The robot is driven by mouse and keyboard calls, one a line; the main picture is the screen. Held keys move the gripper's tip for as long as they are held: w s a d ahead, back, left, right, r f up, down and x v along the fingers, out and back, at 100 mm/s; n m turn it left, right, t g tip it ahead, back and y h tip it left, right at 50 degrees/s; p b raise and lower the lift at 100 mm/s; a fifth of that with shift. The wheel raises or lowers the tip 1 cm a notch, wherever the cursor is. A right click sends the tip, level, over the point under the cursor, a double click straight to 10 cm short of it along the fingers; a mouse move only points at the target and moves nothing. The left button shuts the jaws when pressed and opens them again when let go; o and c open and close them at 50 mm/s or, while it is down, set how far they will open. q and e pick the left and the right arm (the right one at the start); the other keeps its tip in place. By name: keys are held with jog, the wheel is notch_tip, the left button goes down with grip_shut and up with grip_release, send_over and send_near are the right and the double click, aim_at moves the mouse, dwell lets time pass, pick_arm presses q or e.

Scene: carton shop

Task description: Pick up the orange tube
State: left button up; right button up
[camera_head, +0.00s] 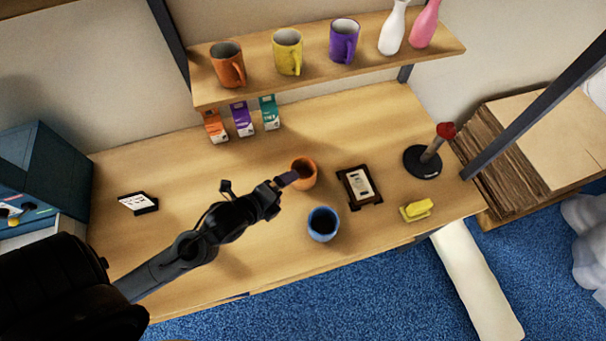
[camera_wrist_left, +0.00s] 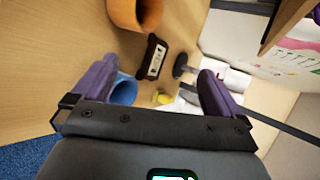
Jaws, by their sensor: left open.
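The orange tube (camera_head: 304,174) stands upright on the wooden desk, open at the top, near the middle of the head view. In the left wrist view the orange tube (camera_wrist_left: 124,12) shows at the top edge, partly cut off. My left gripper (camera_head: 287,180), with purple fingers, is close to the tube's left side in the head view. In the left wrist view my left gripper (camera_wrist_left: 158,84) is open with fingers wide apart, and the tube is beyond the fingertips, not between them. I cannot tell if a finger touches it. My right gripper is not in view.
A blue tube (camera_head: 323,224) stands close in front of the orange one. A dark framed item (camera_head: 359,187) lies to the right, with a yellow block (camera_head: 416,209) and a black-based stand (camera_head: 423,162) beyond. A shelf (camera_head: 320,66) with mugs hangs behind. The left desk is mostly clear.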

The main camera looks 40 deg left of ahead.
pick_arm(q)
jog(key=w+a+f+m+t+h+b, duration=0.1)
jog(key=a+m+t+b, duration=0.15)
jog(key=m, duration=0.35)
jog(key=w+a+f+m+t+b, duration=0.1)
jog(key=w+a+f+m+b, duration=0.15)
jog(key=m, duration=0.35)
jog(key=m+g+h+b, duration=0.1)
jog(key=m+h+b, duration=0.2)
jog(key=m+b, duration=0.4)
send_near(313, 166)
jog(key=shift+s+a+r, duration=0.2)
jog(key=shift+s+r, duration=0.05)
jog(key=shift+r, duration=0.05)
jog(key=shift+w+d+f, duration=0.1)
jog(key=shift+w+f, duration=0.1)
jog(key=shift+w, duration=0.25)
jog(key=p+x, duration=0.1)
jog(key=x, duration=0.2)
jog(key=shift+w+f, duration=0.15)
jog(key=shift+w+d+f+g, duration=0.2)
jog(key=shift+w+f+g, duration=0.05)
jog(key=shift+w, duration=0.1)
